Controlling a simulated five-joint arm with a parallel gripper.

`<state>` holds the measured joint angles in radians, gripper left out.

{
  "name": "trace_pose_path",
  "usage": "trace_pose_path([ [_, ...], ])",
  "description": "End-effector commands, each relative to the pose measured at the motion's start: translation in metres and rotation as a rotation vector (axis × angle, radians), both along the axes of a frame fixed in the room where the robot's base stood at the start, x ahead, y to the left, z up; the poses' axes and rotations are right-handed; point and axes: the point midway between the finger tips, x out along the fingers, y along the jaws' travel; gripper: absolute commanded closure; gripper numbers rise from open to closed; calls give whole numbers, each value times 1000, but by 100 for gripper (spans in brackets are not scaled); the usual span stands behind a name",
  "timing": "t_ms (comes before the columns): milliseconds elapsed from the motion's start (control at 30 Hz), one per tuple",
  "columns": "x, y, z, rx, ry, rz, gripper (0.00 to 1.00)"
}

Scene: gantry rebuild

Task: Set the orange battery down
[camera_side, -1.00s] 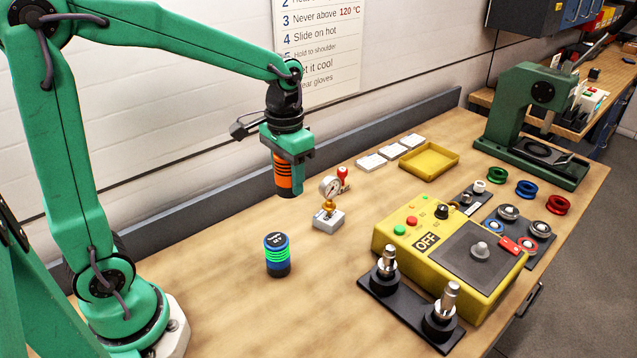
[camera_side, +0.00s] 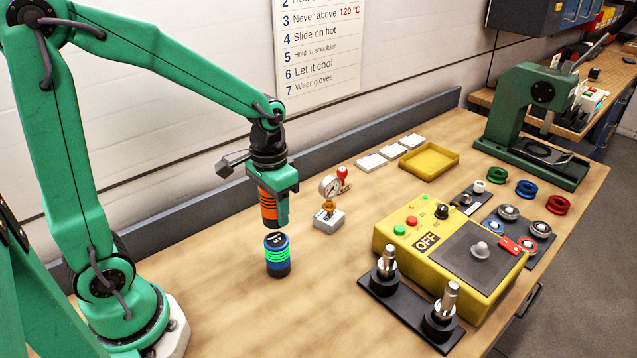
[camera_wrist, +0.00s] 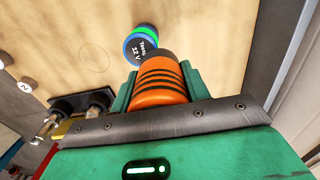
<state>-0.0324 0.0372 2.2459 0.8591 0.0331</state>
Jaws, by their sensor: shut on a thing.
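The orange battery (camera_side: 268,207) has dark bands and a dark end. My gripper (camera_side: 276,208) is shut on it and holds it upright above the bench. In the side view its lower end is just above and slightly left of the blue battery (camera_side: 278,258), which stands upright with glowing green rings. In the wrist view the orange battery (camera_wrist: 161,84) sits between the green fingers, and the blue battery (camera_wrist: 142,46) shows just beyond its end, marked "12 V". I cannot tell whether the two touch.
A pressure gauge on a grey block (camera_side: 329,221) stands close to the right. A yellow control box (camera_side: 400,240) and two metal posts on a black base (camera_side: 408,302) are further right. A yellow tray (camera_side: 429,160) lies at the back. The wooden bench (camera_side: 210,290) is clear at front left.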

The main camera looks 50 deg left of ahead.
Motion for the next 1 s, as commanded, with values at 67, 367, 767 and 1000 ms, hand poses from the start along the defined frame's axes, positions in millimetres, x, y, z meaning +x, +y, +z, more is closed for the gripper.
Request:
trace_pose_path([
  [67, 1, 0, 0, 0, -1, 0, 88],
  [367, 4, 21, -12, 0, 1, 5, 88],
  [767, 16, 83, -50, 0, 1, 5, 88],
  [1000, 21, 110, -67, 0, -1, 3, 88],
])
